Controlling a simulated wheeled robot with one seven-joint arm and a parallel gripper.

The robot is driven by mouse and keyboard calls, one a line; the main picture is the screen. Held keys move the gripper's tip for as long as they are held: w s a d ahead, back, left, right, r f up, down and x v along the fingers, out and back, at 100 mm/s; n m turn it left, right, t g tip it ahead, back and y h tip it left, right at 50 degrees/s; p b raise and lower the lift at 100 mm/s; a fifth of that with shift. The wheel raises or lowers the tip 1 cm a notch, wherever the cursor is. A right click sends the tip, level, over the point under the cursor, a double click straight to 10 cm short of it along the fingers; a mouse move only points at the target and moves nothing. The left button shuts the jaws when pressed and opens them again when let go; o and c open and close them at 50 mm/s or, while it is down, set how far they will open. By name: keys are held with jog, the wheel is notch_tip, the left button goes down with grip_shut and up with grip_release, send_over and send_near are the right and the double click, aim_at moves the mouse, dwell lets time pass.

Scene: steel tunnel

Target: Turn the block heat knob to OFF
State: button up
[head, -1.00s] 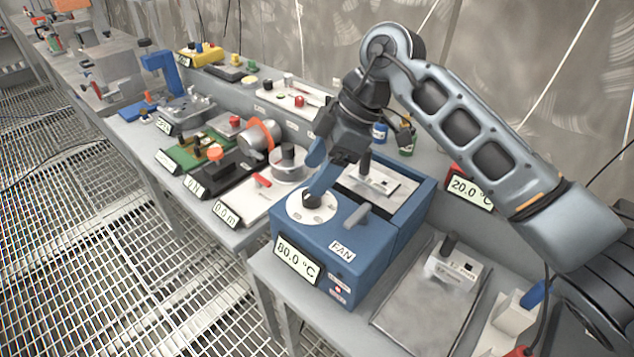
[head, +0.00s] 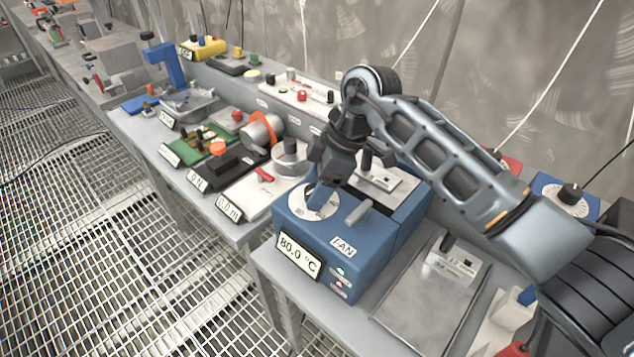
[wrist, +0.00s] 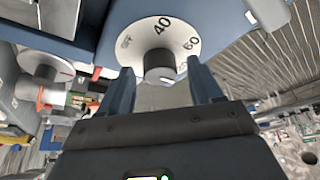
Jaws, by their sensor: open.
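The blue heater box (head: 350,245) stands on the bench, with a display (head: 298,255) reading 80.0 °C. On its top is a white dial plate (head: 298,203). In the wrist view, the dial plate (wrist: 137,40) shows OFF, 40 and 60, with a dark round knob (wrist: 160,66) at its middle. My gripper (head: 318,208) is over this dial, and its hand hides the knob in the head view. In the wrist view, my gripper (wrist: 162,72) is open, one finger on either side of the knob's end; I cannot tell whether they touch it.
A grey lever (head: 358,212) by the FAN label stands right of the dial. A block with a dark post (head: 378,176) is behind it. A flat plate device (head: 425,285) lies to the right.

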jog(key=shift+c, duration=0.4)
jog(key=c, duration=1)
jog(key=shift+o, duration=0.2)
